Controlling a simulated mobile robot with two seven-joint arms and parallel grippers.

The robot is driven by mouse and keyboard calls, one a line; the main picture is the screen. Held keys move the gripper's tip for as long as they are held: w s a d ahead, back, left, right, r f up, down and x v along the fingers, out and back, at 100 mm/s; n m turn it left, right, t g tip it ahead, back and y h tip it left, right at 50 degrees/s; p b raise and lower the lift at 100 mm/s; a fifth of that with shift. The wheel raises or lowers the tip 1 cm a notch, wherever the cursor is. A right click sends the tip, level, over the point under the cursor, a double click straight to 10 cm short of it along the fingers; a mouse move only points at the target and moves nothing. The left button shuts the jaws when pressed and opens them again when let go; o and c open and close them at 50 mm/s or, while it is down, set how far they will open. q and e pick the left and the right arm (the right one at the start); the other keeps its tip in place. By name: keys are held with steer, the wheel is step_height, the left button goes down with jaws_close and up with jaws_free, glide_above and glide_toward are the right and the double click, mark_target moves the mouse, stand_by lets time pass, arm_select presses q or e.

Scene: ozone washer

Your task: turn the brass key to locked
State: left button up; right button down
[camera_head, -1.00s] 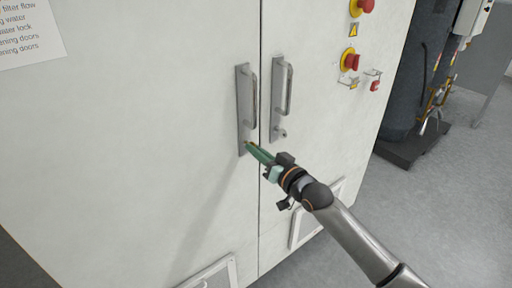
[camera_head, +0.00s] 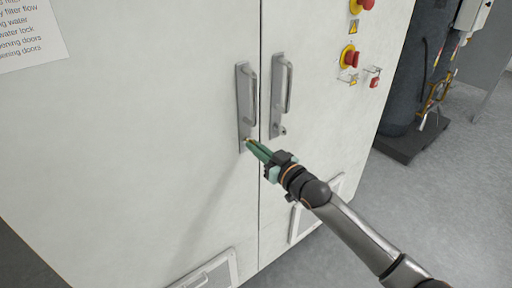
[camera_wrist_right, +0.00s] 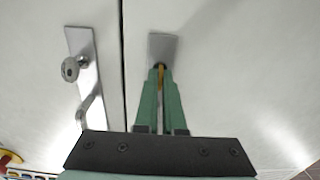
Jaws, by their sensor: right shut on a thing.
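The brass key (camera_wrist_right: 161,76) shows as a thin golden strip between the green fingers of my right gripper (camera_wrist_right: 160,85) in the right wrist view. In the head view my right gripper (camera_head: 250,144) is shut on it at the bottom of the left door's handle plate (camera_head: 242,105). A bit of the key (camera_head: 248,142) shows at the fingertips; the fingers hide most of it, and I cannot tell its turn angle. My left gripper is not in view.
The right door's handle plate (camera_head: 276,100) with a round lock cylinder (camera_wrist_right: 70,69) is close beside the gripper. Red emergency buttons (camera_head: 349,57) sit on the cabinet's right side. A dark blue tank (camera_head: 409,70) stands on the floor behind. The floor at right is clear.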

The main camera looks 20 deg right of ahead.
steer(key=c, duration=1)
jaws_free()
steer(key=v, duration=1.2)
steer(key=shift+s+d+b, duration=0.1)
steer(key=shift+s+b, duration=0.15)
steer(key=shift+b, duration=0.15)
